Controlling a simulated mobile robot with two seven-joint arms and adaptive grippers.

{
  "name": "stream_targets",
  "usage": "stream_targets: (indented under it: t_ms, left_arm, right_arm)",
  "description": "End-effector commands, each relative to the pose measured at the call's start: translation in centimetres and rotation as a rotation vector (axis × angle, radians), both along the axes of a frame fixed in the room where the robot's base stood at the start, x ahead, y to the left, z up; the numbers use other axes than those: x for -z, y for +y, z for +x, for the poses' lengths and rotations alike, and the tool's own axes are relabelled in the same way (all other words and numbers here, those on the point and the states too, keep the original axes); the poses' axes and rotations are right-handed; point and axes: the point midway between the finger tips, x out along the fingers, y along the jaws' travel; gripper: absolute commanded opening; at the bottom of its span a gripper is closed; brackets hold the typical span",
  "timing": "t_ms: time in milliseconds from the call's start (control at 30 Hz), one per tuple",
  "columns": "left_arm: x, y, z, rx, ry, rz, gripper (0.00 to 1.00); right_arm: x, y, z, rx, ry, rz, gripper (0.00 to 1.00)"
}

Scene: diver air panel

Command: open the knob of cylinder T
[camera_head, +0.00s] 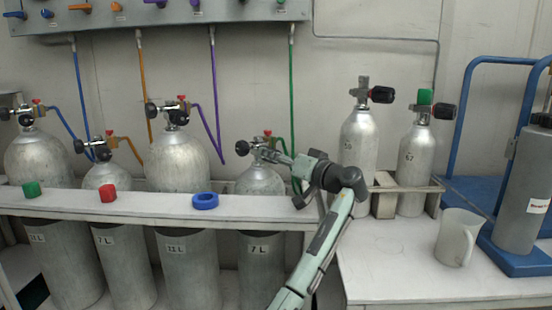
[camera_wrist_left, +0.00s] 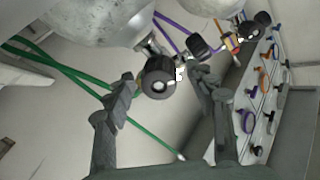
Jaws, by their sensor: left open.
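The cylinder with the green hose (camera_head: 260,182) stands fourth from the left in the rack. Its black round knob (camera_head: 242,148) points left in the head view. The knob also shows in the left wrist view (camera_wrist_left: 158,78), facing the camera. My left gripper (camera_head: 274,155) is at this cylinder's valve. In the wrist view its two fingers (camera_wrist_left: 165,95) are open, one on each side of the knob, with a gap to each. I cannot read which cylinder is marked T. My right gripper is not in view.
Other racked cylinders (camera_head: 176,160) with black knobs stand to the left. A wall panel (camera_head: 160,14) with coloured levers is above. A green ring (camera_head: 32,189), red block (camera_head: 108,193) and blue ring (camera_head: 205,201) lie on the rack's ledge. Two cylinders (camera_head: 358,140) and a jug (camera_head: 458,238) are right.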

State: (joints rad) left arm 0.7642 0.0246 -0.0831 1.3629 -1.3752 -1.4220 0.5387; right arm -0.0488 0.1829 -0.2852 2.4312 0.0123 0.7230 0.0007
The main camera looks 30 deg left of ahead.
Motion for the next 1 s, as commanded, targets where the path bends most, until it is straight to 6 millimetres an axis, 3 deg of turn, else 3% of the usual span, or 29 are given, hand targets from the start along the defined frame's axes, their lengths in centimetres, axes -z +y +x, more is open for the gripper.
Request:
stream_targets:
  t_ms: [600,1000]
  left_arm:
    - [-0.1,-10.3,-2.9,0.001,0.0,-0.002,0.56]
    - [-0.1,-11.4,-3.2,0.0,0.0,-0.001,0.56]
  right_arm:
    - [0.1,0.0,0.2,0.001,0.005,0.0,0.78]
    - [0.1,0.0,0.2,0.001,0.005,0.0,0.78]
